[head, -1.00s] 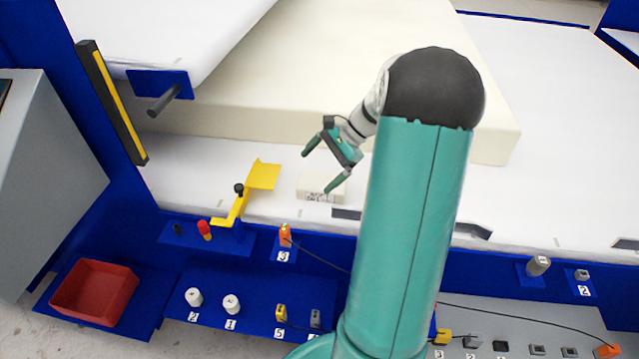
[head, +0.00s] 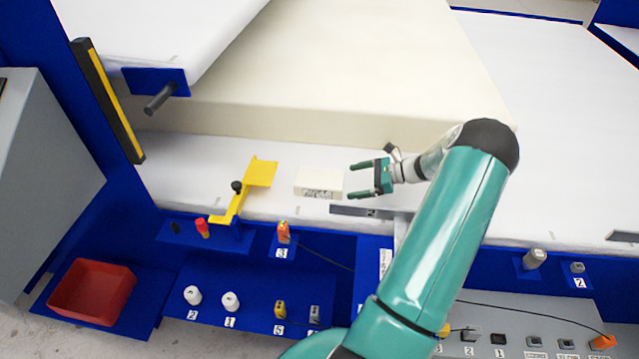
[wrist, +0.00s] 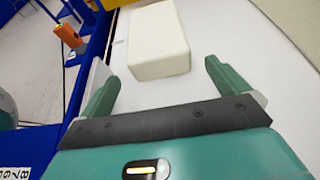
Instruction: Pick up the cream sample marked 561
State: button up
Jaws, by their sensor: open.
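The cream sample (head: 319,182) is a small block lying on the white table surface. A dark printed mark shows on its front face in the head view, too small to read. In the wrist view the sample (wrist: 158,42) lies ahead of the fingertips, with no mark legible. My gripper (head: 352,181) is open and empty, just right of the sample, its fingers pointing left toward it. In the wrist view my gripper (wrist: 160,74) has its two teal fingers apart, with the sample beyond the gap and not between them.
A large cream foam slab (head: 300,110) lies behind the sample. A yellow bracket (head: 262,172) stands to its left. A dark flat strip (head: 362,211) lies in front. An orange device (head: 283,232) sits on the blue front ledge. A red bin (head: 93,290) is at lower left.

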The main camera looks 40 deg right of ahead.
aim_at(334, 184)
jog(key=x, duration=0.7)
jog(key=shift+w+a, duration=0.2)
jog(key=c, duration=0.9)
jog(key=shift+c, duration=0.3)
